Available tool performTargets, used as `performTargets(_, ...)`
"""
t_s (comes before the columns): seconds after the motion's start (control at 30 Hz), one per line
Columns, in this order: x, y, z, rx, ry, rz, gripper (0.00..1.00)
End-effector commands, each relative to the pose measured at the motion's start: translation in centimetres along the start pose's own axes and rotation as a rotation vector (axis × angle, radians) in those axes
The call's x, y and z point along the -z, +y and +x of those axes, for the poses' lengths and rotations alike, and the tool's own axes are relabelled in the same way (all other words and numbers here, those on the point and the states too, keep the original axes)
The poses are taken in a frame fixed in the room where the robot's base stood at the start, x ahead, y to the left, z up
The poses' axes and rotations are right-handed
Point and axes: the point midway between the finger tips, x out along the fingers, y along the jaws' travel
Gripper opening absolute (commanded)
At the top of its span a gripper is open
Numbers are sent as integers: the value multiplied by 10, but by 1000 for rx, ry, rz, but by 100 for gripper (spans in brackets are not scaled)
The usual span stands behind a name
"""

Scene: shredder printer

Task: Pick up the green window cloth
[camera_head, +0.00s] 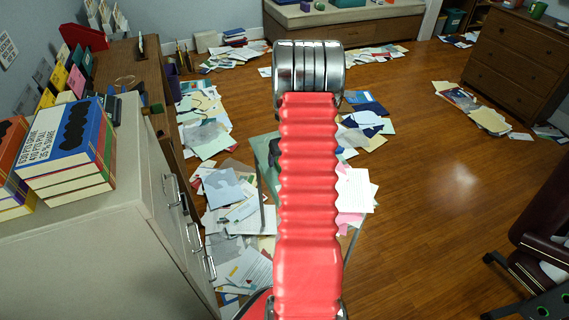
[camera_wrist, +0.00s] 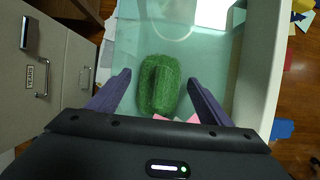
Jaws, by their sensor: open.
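The green window cloth (camera_wrist: 159,84) lies on a pale green-blue glassy surface (camera_wrist: 125,50) in the wrist view, as a bunched, textured bundle. My gripper (camera_wrist: 160,87) is above it with its two dark fingers apart, one on each side of the cloth. The gripper looks empty, and I cannot tell how far above the cloth it is. In the head view my red arm covers the middle, and the gripper and most of the glassy surface (camera_head: 263,150) are hidden behind it.
Papers (camera_head: 245,215) litter the floor around the arm. A brown dresser (camera_head: 515,65) is at the right back. Bare wood floor (camera_head: 430,200) is open on the right.

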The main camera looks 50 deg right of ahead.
Motion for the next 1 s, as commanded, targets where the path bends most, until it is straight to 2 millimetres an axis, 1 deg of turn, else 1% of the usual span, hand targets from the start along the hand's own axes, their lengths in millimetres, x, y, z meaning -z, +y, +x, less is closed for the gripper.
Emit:
performTargets(0.5,0,0,0,0,0,-1,73)
performTargets(1.0,0,0,0,0,0,-1,38)
